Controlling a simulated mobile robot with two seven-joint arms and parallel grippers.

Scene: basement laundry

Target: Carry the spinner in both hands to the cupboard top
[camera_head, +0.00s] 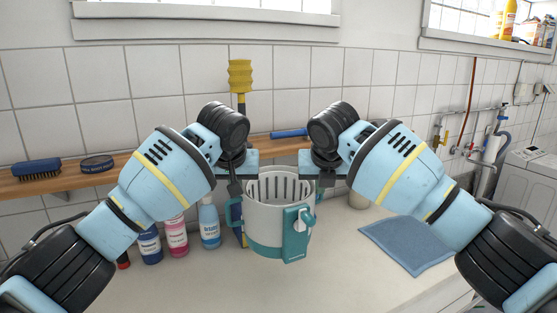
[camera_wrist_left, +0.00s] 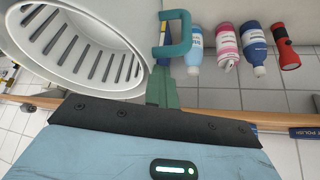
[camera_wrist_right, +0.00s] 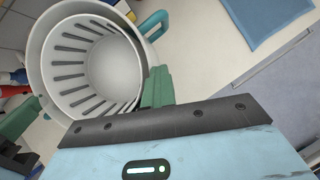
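The spinner (camera_head: 276,216) is a pale grey tub with a slotted inner basket, a teal base, a teal front panel and side handles. It is upright over the white counter; contact beneath it is unclear. Its basket shows in the left wrist view (camera_wrist_left: 88,50) and right wrist view (camera_wrist_right: 105,65). My left gripper (camera_head: 236,188) is beside the left rim, just above the left handle (camera_wrist_left: 172,45). My right gripper (camera_head: 320,184) is beside the right rim, with the other handle (camera_wrist_right: 152,24) just beyond its fingers. The finger gaps and any grip on the handles cannot be made out.
Several bottles, including a pink one (camera_head: 176,238), stand left of the spinner. A blue cloth (camera_head: 405,243) lies on the counter at right. A wooden shelf (camera_head: 130,174) with brushes runs along the tiled wall. The front counter (camera_head: 215,285) is clear.

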